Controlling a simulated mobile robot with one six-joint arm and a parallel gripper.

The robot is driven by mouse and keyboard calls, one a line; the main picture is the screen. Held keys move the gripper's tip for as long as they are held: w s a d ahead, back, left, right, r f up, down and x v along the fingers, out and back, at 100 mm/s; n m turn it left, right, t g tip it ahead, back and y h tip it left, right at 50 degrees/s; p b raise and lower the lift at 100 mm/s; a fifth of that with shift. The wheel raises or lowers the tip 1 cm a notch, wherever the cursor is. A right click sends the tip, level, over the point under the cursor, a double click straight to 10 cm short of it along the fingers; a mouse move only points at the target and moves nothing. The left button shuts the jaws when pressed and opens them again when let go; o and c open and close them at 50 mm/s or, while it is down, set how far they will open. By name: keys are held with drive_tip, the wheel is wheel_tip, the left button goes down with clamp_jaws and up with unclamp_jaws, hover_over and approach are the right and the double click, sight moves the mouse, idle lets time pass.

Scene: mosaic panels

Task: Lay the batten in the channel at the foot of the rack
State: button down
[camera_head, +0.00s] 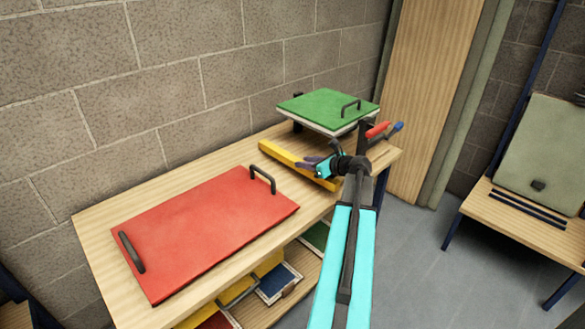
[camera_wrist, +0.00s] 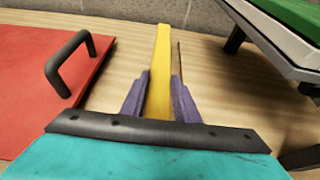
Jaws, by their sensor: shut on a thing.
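The batten is a long yellow bar (camera_head: 277,156) at the wooden bench, between the red panel and the green panel. My gripper (camera_head: 318,166) is shut on it, with purple fingers on both sides of the bar. In the wrist view the batten (camera_wrist: 161,65) runs straight away from between the fingers (camera_wrist: 160,92). I cannot tell whether it rests on the bench or is slightly raised. The rack (camera_head: 545,150) stands at the right and bears a grey-green panel. Two dark parallel strips at its foot form the channel (camera_head: 528,207), which looks empty.
A red panel (camera_head: 205,230) with two dark handles lies on the bench (camera_head: 100,212). Framed pieces sit on the lower shelf. Grey floor (camera_head: 410,260) lies clear between bench and rack.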

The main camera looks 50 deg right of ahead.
sight(294, 168)
drive_tip(key=w, duration=0.5)
drive_tip(key=shift+w+a+f, duration=0.2)
drive_tip(key=shift+w+f, duration=0.05)
drive_tip(key=shift+w, duration=0.1)
drive_tip(key=shift+f, duration=1.7)
drive_tip(key=c, duration=1.4)
unclamp_jaws()
drive_tip(key=shift+f, duration=0.1)
drive_tip(key=shift+s, duration=0.1)
drive_tip(key=v, duration=1.2)
